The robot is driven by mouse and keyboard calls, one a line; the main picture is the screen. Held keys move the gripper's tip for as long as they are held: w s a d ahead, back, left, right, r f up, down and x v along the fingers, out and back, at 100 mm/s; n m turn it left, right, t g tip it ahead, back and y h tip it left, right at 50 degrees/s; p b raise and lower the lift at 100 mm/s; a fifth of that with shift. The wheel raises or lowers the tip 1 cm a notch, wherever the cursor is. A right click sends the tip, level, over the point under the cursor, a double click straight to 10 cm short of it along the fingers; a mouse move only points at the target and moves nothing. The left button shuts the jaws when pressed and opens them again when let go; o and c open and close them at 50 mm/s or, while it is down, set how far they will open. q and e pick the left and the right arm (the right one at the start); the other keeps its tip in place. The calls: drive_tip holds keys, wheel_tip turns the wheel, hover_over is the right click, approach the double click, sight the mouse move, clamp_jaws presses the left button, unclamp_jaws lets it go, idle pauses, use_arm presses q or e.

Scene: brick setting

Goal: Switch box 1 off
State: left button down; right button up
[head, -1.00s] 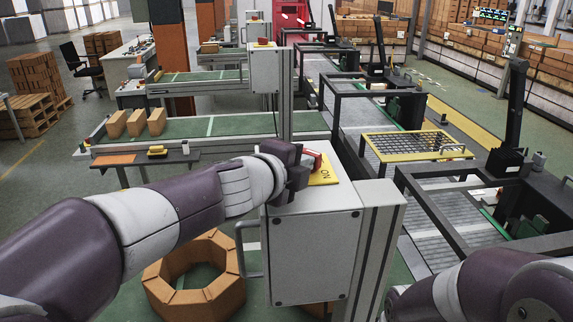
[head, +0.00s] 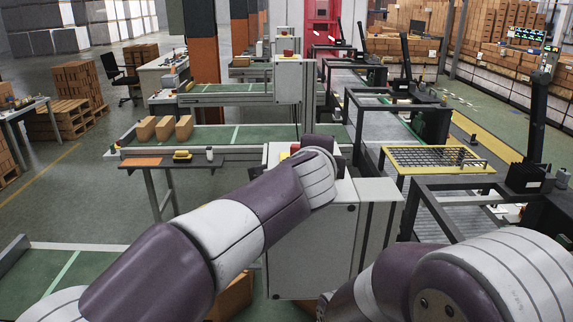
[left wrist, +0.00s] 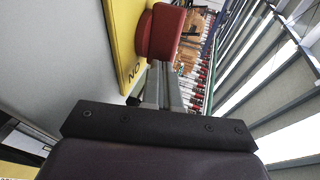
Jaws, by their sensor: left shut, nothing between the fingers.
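A light grey switch box (head: 312,258) stands in front of me in the head view. My left wrist covers much of its top. A bit of its red switch (head: 295,147) shows past the wrist. In the left wrist view the red switch (left wrist: 160,32) stands on a yellow plate (left wrist: 127,40) marked ON. My left gripper (left wrist: 163,75) is shut and empty, its fingertips right by the lower edge of the switch. I cannot tell whether they touch it. In the head view this gripper is hidden behind the wrist. My right gripper is not in view.
A second grey box (head: 291,82) with a red top button stands farther back. A green conveyor with cartons (head: 165,128) lies behind on the left. Black frames and a yellow mesh (head: 435,158) are on the right. Another green belt (head: 75,275) is at lower left.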

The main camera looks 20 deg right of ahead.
use_arm(q)
drive_tip(key=shift+d+f+n+t+y, duration=0.1)
drive_tip(key=shift+d+n+t+y, duration=0.25)
drive_tip(key=shift+n+y, duration=0.15)
drive_tip(key=shift+w+y, duration=0.1)
drive_tip(key=shift+y, duration=0.2)
drive_tip(key=shift+w+d, duration=0.65)
drive_tip(key=shift+d, duration=0.25)
drive_tip(key=shift+w+d+p, duration=0.2)
drive_tip(key=shift+w+p, duration=0.1)
drive_tip(key=shift+p, duration=0.05)
drive_tip(key=shift+w, duration=0.1)
